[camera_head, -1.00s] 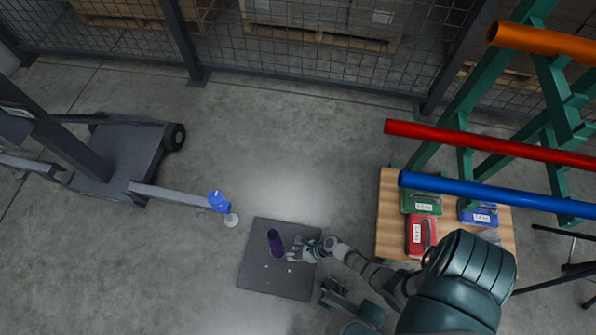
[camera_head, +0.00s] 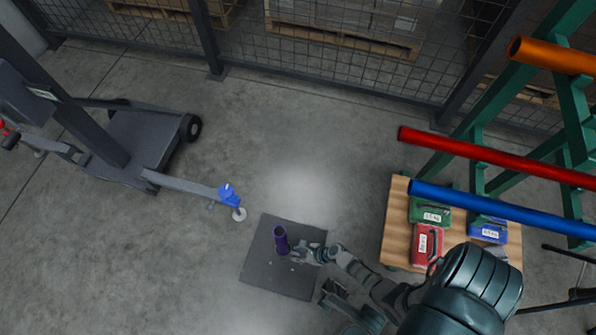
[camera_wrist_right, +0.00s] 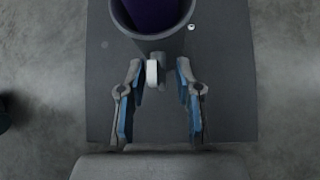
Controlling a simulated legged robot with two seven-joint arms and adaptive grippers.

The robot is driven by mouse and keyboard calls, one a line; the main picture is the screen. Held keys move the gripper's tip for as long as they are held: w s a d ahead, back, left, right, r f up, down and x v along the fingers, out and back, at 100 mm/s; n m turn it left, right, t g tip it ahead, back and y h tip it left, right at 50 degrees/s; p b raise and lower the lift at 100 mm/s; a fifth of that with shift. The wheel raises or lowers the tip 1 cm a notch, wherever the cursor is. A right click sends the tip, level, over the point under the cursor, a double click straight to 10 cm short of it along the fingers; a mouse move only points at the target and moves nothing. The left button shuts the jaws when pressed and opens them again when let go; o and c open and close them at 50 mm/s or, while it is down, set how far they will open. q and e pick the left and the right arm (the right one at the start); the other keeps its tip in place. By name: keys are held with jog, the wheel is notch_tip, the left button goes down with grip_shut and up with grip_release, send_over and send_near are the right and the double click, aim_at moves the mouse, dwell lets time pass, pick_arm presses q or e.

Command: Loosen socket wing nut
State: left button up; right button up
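The socket (camera_head: 281,240) is an upright purple tube on a dark square base plate (camera_head: 262,270). In the right wrist view, the socket (camera_wrist_right: 152,32) is a grey tube with purple inside, at the top. A pale upright tab, which looks like the wing nut (camera_wrist_right: 152,73), sticks out from its near side. My right gripper (camera_head: 298,253) is beside the socket, on its right. In the wrist view, the right gripper (camera_wrist_right: 158,80) is open, with its blue-padded fingers on either side of the tab. The tab is nearer the left finger; contact cannot be told. My left gripper is out of view.
A wheeled lift (camera_head: 140,142) stands at left, its boom with a blue end (camera_head: 229,195) near the plate. A wooden table (camera_head: 397,225) at right holds red, green and blue cases. A rack carries orange, red and blue pipes (camera_head: 490,160). A mesh fence closes the back.

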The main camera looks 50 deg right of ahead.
jog(key=v, duration=1.2)
jog(key=shift+f, duration=0.1)
